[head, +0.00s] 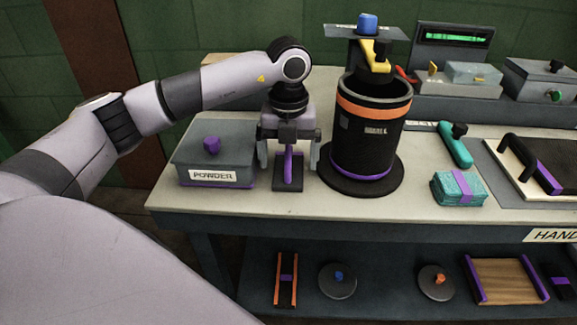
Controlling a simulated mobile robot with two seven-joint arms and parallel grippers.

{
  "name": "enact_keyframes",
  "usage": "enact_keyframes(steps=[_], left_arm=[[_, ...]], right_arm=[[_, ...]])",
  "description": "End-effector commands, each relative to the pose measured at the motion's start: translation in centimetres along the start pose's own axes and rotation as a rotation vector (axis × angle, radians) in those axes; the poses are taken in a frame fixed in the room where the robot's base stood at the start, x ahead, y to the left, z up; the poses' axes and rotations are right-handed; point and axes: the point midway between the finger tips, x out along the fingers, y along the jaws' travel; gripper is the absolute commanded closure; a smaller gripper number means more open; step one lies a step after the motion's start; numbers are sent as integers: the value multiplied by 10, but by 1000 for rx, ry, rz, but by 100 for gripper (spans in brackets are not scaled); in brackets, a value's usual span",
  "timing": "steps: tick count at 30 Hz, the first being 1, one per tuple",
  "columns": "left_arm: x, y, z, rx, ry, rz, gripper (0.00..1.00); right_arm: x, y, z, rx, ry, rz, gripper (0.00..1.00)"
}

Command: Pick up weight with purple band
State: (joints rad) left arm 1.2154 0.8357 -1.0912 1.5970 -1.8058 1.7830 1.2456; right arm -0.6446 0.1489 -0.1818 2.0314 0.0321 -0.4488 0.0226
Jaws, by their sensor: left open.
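My left gripper (289,168) points down over the table with its fingers spread. Between the fingers stands an upright purple piece (289,163) on a small dark rectangular base (288,186). I see a gap on each side of it. This may be the weight with the purple band, but I cannot tell for certain; the palm hides its top. My right gripper is not in view.
A grey POWDER box (213,150) stands close left of the gripper. A tall black drum (365,145) with orange and purple bands stands close right. A teal bundle (445,189) with a purple band lies farther right. The table's front edge (240,217) is near.

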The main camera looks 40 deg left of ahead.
Motion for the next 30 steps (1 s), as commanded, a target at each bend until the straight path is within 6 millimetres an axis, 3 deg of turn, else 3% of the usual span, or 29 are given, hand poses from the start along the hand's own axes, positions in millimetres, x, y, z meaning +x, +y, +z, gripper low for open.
enact_keyframes(steps=[9,18,30], left_arm=[[7,0,0,-1,-1,-1,6],[7,0,0,0,-1,-1,100],[-1,-1,1,0,-4,-5,100]], right_arm=[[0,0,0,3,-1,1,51],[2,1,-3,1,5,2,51],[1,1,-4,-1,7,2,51]])
